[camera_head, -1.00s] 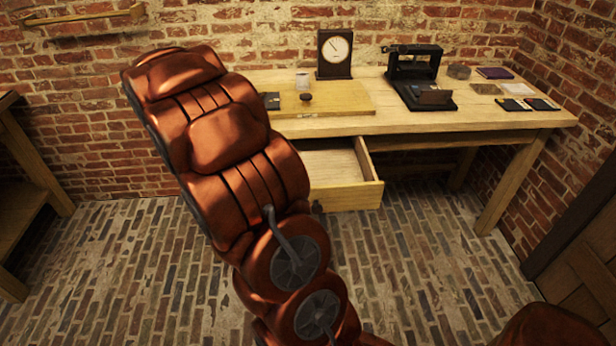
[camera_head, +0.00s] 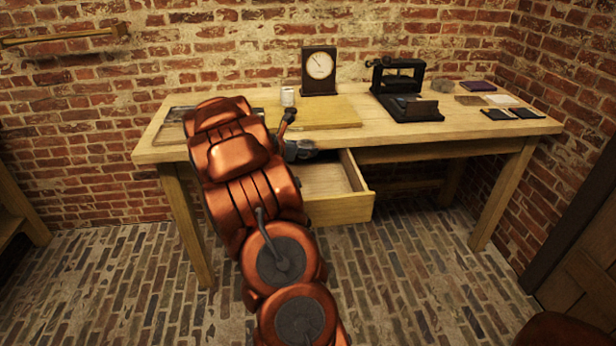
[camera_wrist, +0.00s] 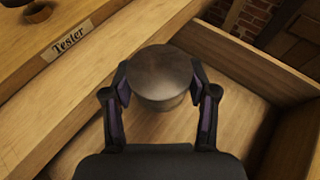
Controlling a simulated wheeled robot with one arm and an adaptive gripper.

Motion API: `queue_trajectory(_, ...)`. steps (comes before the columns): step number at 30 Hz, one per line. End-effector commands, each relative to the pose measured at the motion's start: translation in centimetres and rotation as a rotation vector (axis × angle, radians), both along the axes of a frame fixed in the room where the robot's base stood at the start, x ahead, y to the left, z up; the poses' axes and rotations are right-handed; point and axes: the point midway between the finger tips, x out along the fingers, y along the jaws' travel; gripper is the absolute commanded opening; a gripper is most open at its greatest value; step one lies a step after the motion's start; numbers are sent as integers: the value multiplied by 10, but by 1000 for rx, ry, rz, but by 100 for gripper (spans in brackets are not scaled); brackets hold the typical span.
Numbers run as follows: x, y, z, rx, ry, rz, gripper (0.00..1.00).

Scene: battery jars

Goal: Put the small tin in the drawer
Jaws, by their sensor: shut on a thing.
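The small tin (camera_wrist: 160,72) is a round, dull grey metal can, seen from above in the wrist view. My gripper (camera_wrist: 160,88) is shut on it, with a finger on each side. The tin is held over the open drawer (camera_wrist: 220,130), and its height above the drawer floor is hard to tell. In the head view, my gripper (camera_head: 300,150) is at the left rear of the pulled-out drawer (camera_head: 340,209), by the desk's front edge. I cannot make out the tin there. The visible drawer floor looks empty.
The wooden desk (camera_head: 455,124) carries a clock (camera_head: 319,70), a glass jar (camera_head: 287,97), a black press-like device (camera_head: 407,90) and dark flat pieces (camera_head: 512,114). A board (camera_head: 335,112) lies in front of the clock. A "Tester" label (camera_wrist: 71,38) is close left of the tin.

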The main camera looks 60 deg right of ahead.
Motion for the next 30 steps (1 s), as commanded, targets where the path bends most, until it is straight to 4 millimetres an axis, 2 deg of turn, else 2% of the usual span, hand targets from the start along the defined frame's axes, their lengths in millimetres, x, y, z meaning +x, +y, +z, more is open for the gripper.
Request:
queue_trajectory(1,-1,0,-14,2,5,1,22)
queue_trajectory(6,-1,0,-51,2,5,1,22)
queue_trajectory(12,0,0,-84,1,2,1,22)
queue_trajectory(18,0,-2,-93,0,-1,1,22)
queue_trajectory(27,-9,-42,-93,-1,-2,-1,22)
queue_trajectory(30,-8,-39,-104,1,-1,2,22)
